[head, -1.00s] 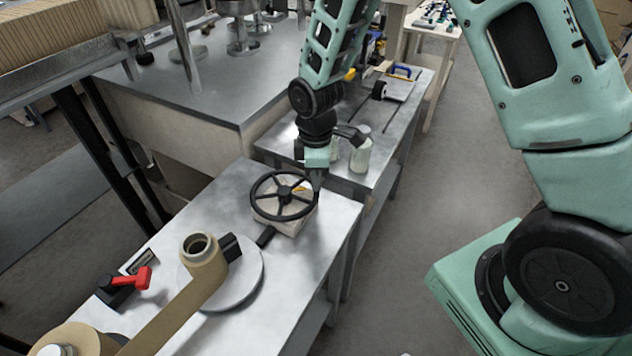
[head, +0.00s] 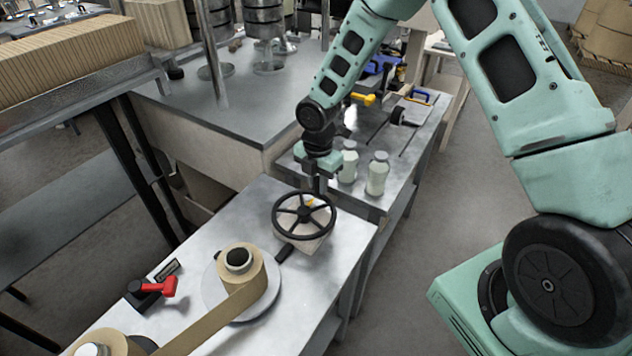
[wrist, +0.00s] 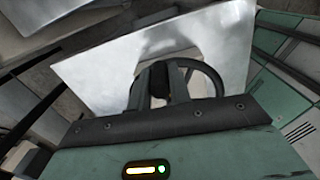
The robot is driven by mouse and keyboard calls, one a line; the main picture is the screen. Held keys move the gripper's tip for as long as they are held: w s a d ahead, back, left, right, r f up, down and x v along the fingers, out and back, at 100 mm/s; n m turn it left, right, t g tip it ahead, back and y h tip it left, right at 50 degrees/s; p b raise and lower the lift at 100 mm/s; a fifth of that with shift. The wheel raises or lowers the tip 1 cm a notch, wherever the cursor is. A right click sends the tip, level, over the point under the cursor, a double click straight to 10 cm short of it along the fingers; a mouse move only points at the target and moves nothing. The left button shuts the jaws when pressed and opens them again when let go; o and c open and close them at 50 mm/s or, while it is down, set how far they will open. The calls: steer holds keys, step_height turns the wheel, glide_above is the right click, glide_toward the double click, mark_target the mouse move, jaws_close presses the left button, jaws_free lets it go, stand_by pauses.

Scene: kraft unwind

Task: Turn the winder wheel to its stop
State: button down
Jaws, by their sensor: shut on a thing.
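The winder wheel (head: 277,222) is a black spoked handwheel on a pale block on the metal bench. A small yellow mark shows near its hub. My gripper (head: 318,188) is at the far rim of the wheel, pointing down, and is shut on the rim. In the wrist view the wheel (wrist: 214,78) shows partly behind my gripper (wrist: 168,85), whose fingers hide the gripped part of the rim. A roll of brown kraft paper (head: 256,268) stands on a pale round plate near the wheel, its strip running to another roll at the lower left.
A red-handled clamp (head: 160,287) lies on the bench at the left. Two pale bottles, one of them the right bottle (head: 377,174), stand on the bench behind my gripper. A large metal table (head: 225,115) stands at the back left. Grey floor is open at the right.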

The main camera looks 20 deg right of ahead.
mark_target(287, 194)
steer(key=w+a+n, duration=0.1)
steer(key=n, duration=0.1)
steer(key=w+n+p, duration=0.1)
steer(key=shift+a+r+n+p, duration=0.15)
steer(key=shift+a+n+p, duration=0.15)
steer(key=shift+a+n, duration=0.1)
steer(key=a+n, duration=0.1)
steer(key=a+n+p, duration=0.1)
steer(key=n, duration=0.1)
steer(key=shift+w+a+n, duration=0.1)
steer(key=shift+w+n, duration=0.2)
steer(key=shift+w, duration=0.1)
steer(key=n, duration=0.1)
steer(key=a+n+p, duration=0.1)
steer(key=shift+w+a+n, duration=0.15)
steer(key=shift+a+n, duration=0.15)
steer(key=shift+a+n+p, duration=0.3)
steer(key=shift+a+n, duration=0.7)
steer(key=shift+n, duration=0.6)
steer(key=c, duration=1.3)
jaws_free()
steer(key=shift+s, duration=0.2)
